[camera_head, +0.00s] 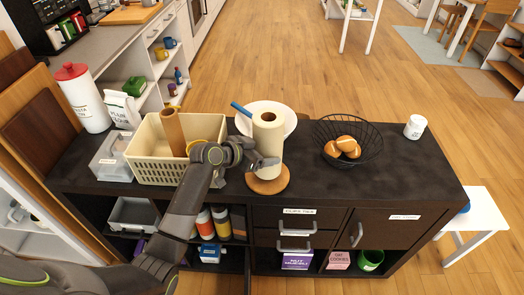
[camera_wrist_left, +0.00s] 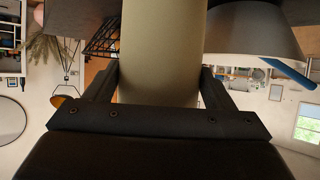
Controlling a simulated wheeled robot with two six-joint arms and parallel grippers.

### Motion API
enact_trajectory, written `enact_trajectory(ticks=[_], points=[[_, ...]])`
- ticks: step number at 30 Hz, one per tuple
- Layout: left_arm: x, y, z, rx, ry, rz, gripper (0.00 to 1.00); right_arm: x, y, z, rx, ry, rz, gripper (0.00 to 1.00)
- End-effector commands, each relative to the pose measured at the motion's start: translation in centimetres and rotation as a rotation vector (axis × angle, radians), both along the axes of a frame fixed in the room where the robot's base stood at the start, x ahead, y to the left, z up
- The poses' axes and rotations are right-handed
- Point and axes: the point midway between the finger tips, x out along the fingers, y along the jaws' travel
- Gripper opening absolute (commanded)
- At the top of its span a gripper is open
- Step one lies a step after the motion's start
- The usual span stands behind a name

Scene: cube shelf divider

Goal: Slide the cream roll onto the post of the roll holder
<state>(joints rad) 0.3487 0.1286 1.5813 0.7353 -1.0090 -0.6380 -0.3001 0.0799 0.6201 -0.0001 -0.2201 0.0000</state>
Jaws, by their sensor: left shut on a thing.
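The cream roll (camera_head: 268,145) stands upright over the round wooden base of the roll holder (camera_head: 270,187). Its brown core opening shows at the top; no post shows above it, and I cannot tell whether the post is inside. Whether the roll's bottom touches the base is also unclear. My left gripper (camera_head: 262,161) reaches in from the left and is shut on the roll at its lower half. In the left wrist view the roll (camera_wrist_left: 163,45) fills the space between the two fingers (camera_wrist_left: 160,88). My right gripper is out of view.
A cream crate (camera_head: 160,176) holding a brown tube (camera_head: 172,130) stands left. A wire bowl (camera_head: 365,150) of rolls and a white cup (camera_head: 415,127) stand right. The front right top is clear.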

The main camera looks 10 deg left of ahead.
Motion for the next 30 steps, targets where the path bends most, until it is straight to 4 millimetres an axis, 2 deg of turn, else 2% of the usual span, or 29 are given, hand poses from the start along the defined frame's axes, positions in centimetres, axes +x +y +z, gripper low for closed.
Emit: enact_trajectory(ticks=[30], points=[[0.0,0.0,-2.3,-0.001,-0.002,0.000,0.50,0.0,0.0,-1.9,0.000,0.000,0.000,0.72]])
